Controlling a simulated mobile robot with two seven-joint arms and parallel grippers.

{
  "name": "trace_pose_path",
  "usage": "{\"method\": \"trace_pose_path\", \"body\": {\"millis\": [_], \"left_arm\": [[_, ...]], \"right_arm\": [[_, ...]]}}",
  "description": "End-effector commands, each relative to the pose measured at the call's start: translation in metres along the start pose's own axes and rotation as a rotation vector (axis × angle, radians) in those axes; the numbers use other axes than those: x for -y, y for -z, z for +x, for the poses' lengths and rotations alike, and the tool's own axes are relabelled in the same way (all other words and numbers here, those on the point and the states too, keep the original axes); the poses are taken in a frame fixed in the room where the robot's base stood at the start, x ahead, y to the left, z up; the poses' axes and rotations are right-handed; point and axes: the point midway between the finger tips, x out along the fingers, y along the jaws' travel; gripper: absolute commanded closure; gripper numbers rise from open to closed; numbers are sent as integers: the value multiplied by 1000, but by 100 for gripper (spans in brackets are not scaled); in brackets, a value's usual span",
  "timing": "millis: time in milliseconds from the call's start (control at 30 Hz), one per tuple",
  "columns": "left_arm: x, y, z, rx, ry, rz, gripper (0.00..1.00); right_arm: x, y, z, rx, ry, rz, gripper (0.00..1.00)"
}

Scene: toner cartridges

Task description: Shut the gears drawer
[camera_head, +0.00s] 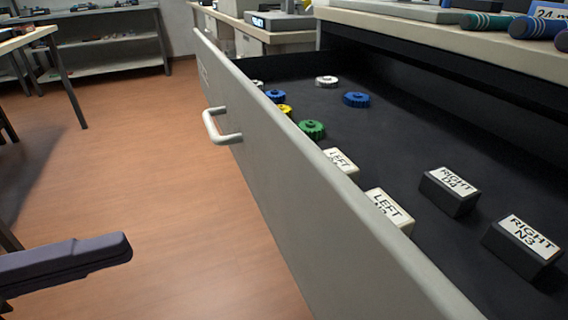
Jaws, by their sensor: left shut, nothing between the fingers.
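The gears drawer (275,165) stands pulled out from the bench, its pale front panel running diagonally across the view. Its pale bar handle (219,128) sits on the outer face. Inside on the dark floor lie several gears, among them a green gear (311,130), a yellow gear (286,110), a blue gear (356,99) and a white gear (327,81). My left gripper (128,247) is shut and empty at the lower left, over the floor, apart from the drawer front and its handle. My right gripper is not in view.
Labelled blocks lie in the drawer: white LEFT blocks (389,211) near the front, black RIGHT blocks (450,191) farther in. The bench top (440,32) carries tools with teal and blue handles (487,21). Open wooden floor (165,170) lies left of the drawer; shelves (105,66) stand behind.

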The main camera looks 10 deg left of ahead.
Motion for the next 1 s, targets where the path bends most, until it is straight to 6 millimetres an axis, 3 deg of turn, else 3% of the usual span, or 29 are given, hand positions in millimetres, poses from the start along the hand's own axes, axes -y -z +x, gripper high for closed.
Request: {"method": "trace_pose_path", "body": {"millis": [500, 700, 1000], "left_arm": [[2, 0, 104, 1, 5, 0, 100], [1, 0, 122, 2, 3, -2, 100], [1, 0, 126, 2, 1, -4, 100]], "right_arm": [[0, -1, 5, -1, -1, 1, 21], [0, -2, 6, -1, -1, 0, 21], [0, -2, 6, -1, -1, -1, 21]]}}
